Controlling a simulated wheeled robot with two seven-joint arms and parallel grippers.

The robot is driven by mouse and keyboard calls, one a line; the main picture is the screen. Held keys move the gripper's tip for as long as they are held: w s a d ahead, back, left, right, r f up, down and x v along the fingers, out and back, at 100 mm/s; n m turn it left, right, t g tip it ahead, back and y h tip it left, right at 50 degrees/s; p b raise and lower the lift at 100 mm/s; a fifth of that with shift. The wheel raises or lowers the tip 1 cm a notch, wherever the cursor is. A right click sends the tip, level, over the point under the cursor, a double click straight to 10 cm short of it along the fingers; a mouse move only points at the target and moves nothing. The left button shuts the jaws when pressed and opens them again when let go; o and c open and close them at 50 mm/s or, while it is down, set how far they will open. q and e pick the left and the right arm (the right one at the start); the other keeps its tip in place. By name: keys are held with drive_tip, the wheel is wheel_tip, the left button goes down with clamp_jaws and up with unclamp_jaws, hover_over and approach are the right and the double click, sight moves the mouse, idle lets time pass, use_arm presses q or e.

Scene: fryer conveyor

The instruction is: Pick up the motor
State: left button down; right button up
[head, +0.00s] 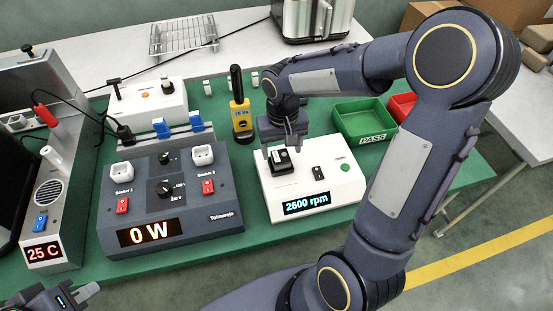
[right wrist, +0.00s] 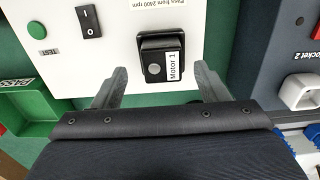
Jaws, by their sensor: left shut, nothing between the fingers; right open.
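The motor (head: 280,160) is a small black block on the white tester box that reads 2600 rpm. In the right wrist view the motor (right wrist: 158,58) has a white label, "Motor 1". My right gripper (head: 283,153) is open above the tester, at the motor. In the right wrist view its two fingers (right wrist: 158,88) are spread wide, one to each side of the motor's near end, with gaps between them and the motor. My left gripper (head: 80,296) is shut and empty at the lower left corner, far from the motor.
The white tester box (head: 335,195) has a switch and green button. A green PASS bin (head: 362,118) and a red bin (head: 401,106) stand behind it. A grey 0 W socket unit (head: 210,228) stands left, and a yellow tool (head: 240,115) stands behind.

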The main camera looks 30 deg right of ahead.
sight(281, 155)
wheel_tip(281, 155, down, 4)
drive_tip(key=shift+a+r, duration=0.1)
drive_tip(key=shift+r, duration=0.05)
drive_tip(key=c, duration=1.4)
drive_tip(key=shift+r, duration=0.15)
